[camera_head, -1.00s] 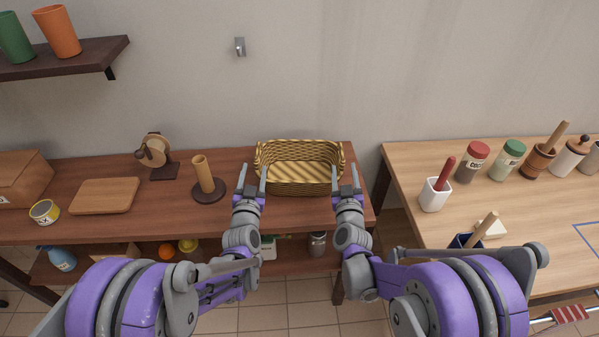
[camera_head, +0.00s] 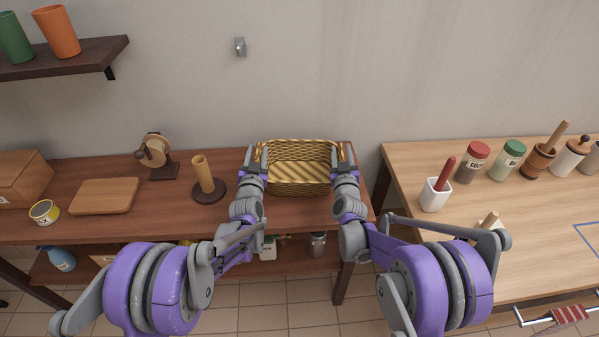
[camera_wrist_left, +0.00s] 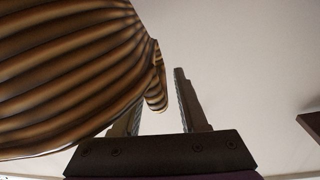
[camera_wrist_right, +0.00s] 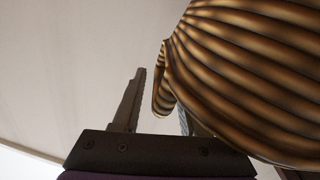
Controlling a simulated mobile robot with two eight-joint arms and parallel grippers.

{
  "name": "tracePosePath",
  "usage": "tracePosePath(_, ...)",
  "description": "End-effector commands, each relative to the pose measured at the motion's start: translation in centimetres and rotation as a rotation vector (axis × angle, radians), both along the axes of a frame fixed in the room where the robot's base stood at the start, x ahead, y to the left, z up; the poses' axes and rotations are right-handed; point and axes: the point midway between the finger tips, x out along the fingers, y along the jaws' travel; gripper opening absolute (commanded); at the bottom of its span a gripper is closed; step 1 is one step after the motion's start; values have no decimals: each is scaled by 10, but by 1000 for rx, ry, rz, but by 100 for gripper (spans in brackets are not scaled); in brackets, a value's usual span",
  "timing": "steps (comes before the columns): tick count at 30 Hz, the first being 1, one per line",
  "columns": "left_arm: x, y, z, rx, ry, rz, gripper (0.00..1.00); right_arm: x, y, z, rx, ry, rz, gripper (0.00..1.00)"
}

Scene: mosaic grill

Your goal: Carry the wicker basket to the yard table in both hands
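The wicker basket (camera_head: 300,183) stands upright and empty on the dark brown wooden table, against the wall. My left gripper (camera_head: 254,158) is at its left end and my right gripper (camera_head: 346,158) at its right end. In the left wrist view the basket's striped side (camera_wrist_left: 65,70) fills the left, and a handle (camera_wrist_left: 157,95) sits between the open fingers (camera_wrist_left: 160,105). In the right wrist view the basket (camera_wrist_right: 250,75) fills the right, and the other handle (camera_wrist_right: 162,90) sits between the open fingers (camera_wrist_right: 160,105). Gaps show beside both handles. The yard table cannot be identified for certain.
A lighter wooden table (camera_head: 525,215) at right holds jars and a white utensil cup (camera_head: 435,194). A gap separates the tables.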

Motion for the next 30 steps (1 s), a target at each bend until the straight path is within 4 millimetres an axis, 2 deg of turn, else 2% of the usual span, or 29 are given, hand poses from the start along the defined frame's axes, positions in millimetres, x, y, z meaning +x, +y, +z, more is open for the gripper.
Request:
tracePosePath(1,0,0,0,0,0,0,31,0,0,0,0,0,0,31)
tracePosePath(6,0,0,0,0,0,0,1,0,0,0,0,0,0,1)
tracePosePath(30,0,0,0,0,0,0,0,0,0,0,0,0,0,0)
